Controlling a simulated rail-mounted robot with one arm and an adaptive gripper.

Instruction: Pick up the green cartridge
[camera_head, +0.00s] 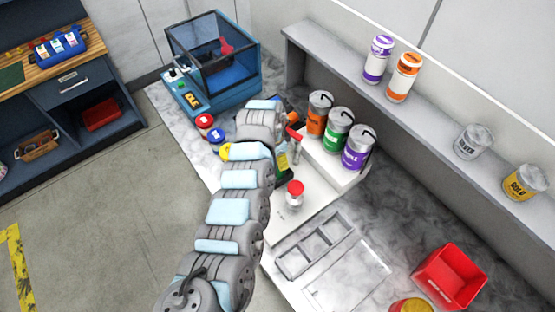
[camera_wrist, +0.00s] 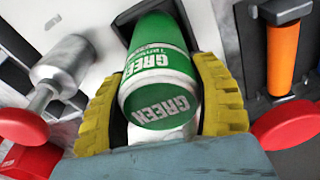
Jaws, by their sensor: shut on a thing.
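The green cartridge (camera_wrist: 158,50) is a green cylinder with a white band reading GREEN. In the wrist view it lies between the two yellow-padded fingers of my gripper (camera_wrist: 162,88), which is shut on it. A dark holder or slot (camera_wrist: 123,22) shows around its far end; I cannot tell whether the cartridge is still seated there. In the head view my arm hides most of the gripper and the cartridge.
A silver knob-like part (camera_wrist: 66,62) and an orange cylinder (camera_wrist: 283,55) flank the cartridge. Orange (camera_head: 317,118), green (camera_head: 337,137) and purple (camera_head: 356,154) cans stand close behind my arm. A red bin (camera_head: 449,277) is at lower right.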

